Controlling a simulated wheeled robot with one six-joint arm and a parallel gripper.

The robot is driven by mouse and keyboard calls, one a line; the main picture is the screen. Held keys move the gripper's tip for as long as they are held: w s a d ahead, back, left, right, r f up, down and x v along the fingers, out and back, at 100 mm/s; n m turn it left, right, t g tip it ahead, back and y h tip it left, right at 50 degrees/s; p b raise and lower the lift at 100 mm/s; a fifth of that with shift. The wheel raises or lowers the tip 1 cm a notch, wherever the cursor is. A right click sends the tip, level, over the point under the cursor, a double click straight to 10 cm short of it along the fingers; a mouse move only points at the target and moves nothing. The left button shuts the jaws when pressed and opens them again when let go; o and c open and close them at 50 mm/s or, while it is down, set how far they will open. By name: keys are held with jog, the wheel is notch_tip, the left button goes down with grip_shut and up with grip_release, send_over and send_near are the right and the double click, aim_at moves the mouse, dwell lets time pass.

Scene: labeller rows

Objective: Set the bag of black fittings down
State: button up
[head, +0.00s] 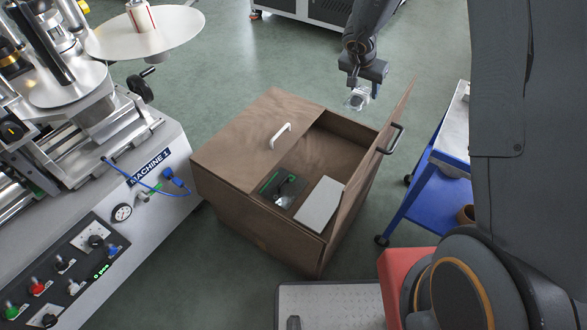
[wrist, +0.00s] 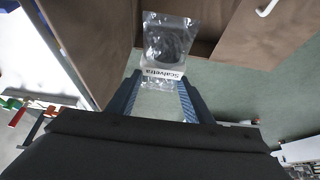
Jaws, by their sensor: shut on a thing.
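The bag of black fittings (wrist: 168,42) is clear plastic with a dark mass inside and a white label reading "Scalvetra". My gripper (wrist: 160,82) is shut on its near end, and the bag sticks out past the fingertips. In the head view the bag (head: 356,100) hangs small and pale below my gripper (head: 358,88). It is held in the air near the far right corner of a wooden chest. The fittings' shapes are too blurred to tell apart.
The wooden chest (head: 235,138) has one lid panel with a white handle closed and another (head: 395,115) with a dark handle standing open. Inside lie a grey block (head: 320,205) and a black-and-green item (head: 282,187). A blue cart (head: 415,190) stands right, a labelling machine (head: 150,165) left.

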jog(key=b, duration=2.7)
send_over(344, 154)
jog(key=s+a, duration=0.1)
jog(key=s, duration=0.1)
notch_tip(344, 154, down, 28)
notch_tip(344, 154, down, 11)
jog(key=b, duration=0.7)
jog(key=shift+w+a+r+b, duration=0.1)
jog(key=shift+w+b, duration=0.05)
jog(key=shift+b, duration=0.2)
jog(key=shift+r, duration=0.1)
jog(key=o, duration=1.1)
jog(key=p+v, duration=0.7)
jog(key=v, duration=0.5)
